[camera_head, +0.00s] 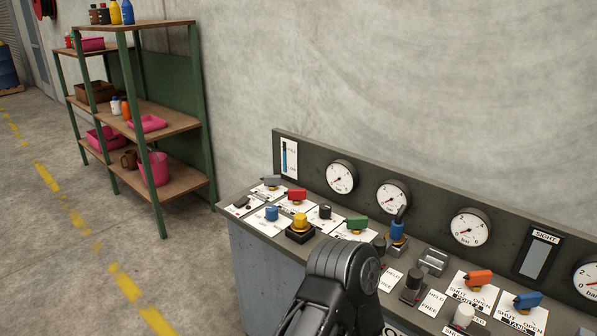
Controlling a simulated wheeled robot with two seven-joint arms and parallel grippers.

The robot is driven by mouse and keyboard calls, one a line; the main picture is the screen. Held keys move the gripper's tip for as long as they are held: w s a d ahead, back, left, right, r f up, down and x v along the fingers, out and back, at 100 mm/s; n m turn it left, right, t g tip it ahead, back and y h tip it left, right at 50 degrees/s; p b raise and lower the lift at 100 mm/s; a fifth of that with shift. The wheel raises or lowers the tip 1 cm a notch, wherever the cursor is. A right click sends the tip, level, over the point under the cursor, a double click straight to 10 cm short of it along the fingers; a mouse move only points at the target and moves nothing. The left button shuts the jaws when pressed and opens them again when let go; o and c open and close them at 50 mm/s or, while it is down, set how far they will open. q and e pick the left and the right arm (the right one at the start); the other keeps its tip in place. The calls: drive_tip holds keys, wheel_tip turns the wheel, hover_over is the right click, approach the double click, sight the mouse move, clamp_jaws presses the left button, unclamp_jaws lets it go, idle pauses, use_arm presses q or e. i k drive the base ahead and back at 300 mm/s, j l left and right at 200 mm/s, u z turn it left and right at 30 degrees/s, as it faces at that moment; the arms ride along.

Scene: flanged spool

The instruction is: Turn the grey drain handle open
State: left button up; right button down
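A grey handle (271,181) sits on a white label plate at the far left back of the control bench. Its label is too small to read, so I cannot confirm that it is the drain handle or tell its open and shut marks. Another grey part (585,331) is cut off at the lower right edge. A black arm link of mine rises from the bottom middle and covers part of the bench front. Neither gripper's fingers show.
The bench (255,262) carries a red handle (297,195), a green handle (357,222), a yellow knob (300,221), a blue knob (271,213), an orange handle (479,278) and a blue handle (527,300). Gauges line its back panel. A shelf (168,126) stands left; floor between is clear.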

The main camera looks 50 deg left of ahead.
sight(271, 180)
drive_tip(key=j, duration=0.45)
drive_tip(key=k+j+z, duration=0.15)
drive_tip(key=j, duration=0.8)
drive_tip(key=j+z, duration=0.15)
drive_tip(key=j, duration=0.35)
drive_tip(key=k+j, duration=0.15)
drive_tip(key=j, duration=0.3)
drive_tip(key=k+j+z, duration=0.15)
drive_tip(key=j, duration=0.3)
drive_tip(key=k+j, duration=0.1)
drive_tip(key=j, duration=0.4)
drive_tip(key=k+j, duration=0.1)
drive_tip(key=j, duration=0.45)
